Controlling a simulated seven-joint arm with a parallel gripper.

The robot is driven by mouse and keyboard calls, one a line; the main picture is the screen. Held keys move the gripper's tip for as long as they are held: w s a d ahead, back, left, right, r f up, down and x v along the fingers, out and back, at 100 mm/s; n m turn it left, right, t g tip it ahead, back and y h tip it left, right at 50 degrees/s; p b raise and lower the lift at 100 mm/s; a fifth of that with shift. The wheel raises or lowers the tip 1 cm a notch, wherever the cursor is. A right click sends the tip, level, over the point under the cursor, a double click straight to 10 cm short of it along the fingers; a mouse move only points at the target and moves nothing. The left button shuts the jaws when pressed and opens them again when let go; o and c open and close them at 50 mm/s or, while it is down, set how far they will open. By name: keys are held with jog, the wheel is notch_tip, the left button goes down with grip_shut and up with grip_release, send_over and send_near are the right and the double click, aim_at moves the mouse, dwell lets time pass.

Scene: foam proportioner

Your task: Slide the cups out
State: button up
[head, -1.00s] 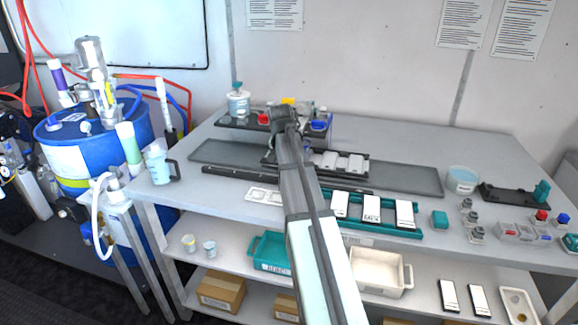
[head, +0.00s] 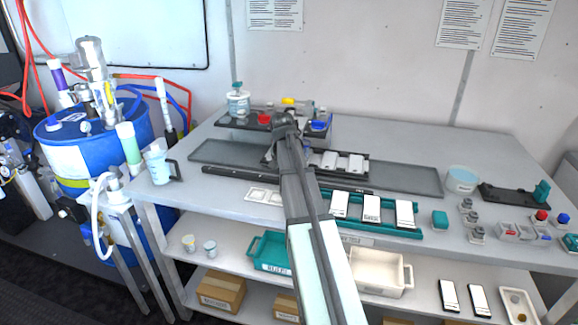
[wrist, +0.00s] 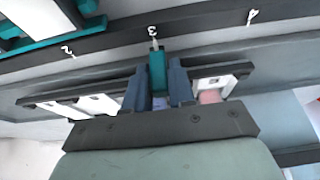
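My gripper (wrist: 158,82) points at the grey and black rail unit in the middle of the bench. In the wrist view its two blue-grey fingers stand on either side of a teal tab (wrist: 157,71) with a pale pointer at the mark 3. Whether they press on it is unclear. Small purple (wrist: 160,103) and pink (wrist: 209,97) pieces show partly behind the fingers; I cannot tell if they are cups. In the head view my arm hides the fingertips.
The black carriage (head: 367,172) holds white plates on the long grey track (head: 410,180). A teal rack (head: 434,231) with white plates stands in front. Behind, a raised stand (head: 240,122) carries coloured-capped items.

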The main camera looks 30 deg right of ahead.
aim_at(364, 175)
grip_shut()
jog(key=s+d, duration=1.8)
jog(key=shift+s, duration=0.1)
jog(key=o, duration=0.5)
grip_release()
jog(key=shift+o, duration=0.2)
jog(key=v, duration=1.3)
jog(key=shift+r, duration=0.4)
jog(key=shift+a, duration=0.1)
